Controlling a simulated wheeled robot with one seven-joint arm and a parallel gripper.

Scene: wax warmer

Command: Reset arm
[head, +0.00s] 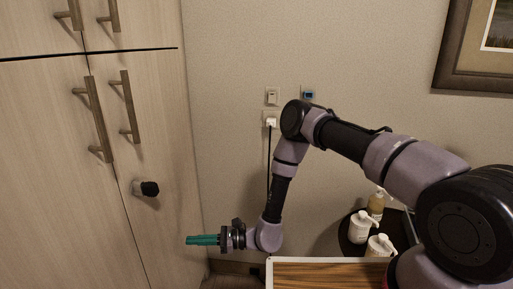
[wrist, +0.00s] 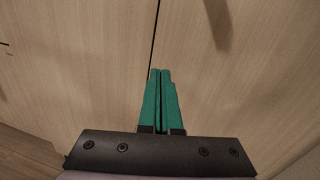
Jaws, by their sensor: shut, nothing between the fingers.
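My arm reaches across the right half of the head view, bent at the elbow and folded down. My gripper (head: 188,240) has green fingers and points left toward the wooden cabinet (head: 60,170). In the wrist view my gripper (wrist: 161,72) shows its two green fingers side by side, shut with nothing between them. The seam between the cabinet doors (wrist: 153,42) lies beyond the fingertips. The fingers look apart from the doors, but the exact gap cannot be told.
A black knob (head: 149,188) sticks out above the gripper. A plugged cord runs from the outlet (head: 270,121) behind my arm. A wood-topped surface (head: 325,273) lies at the bottom. White pump bottles (head: 360,228) stand on a dark round tray. A framed picture (head: 455,75) hangs upper right.

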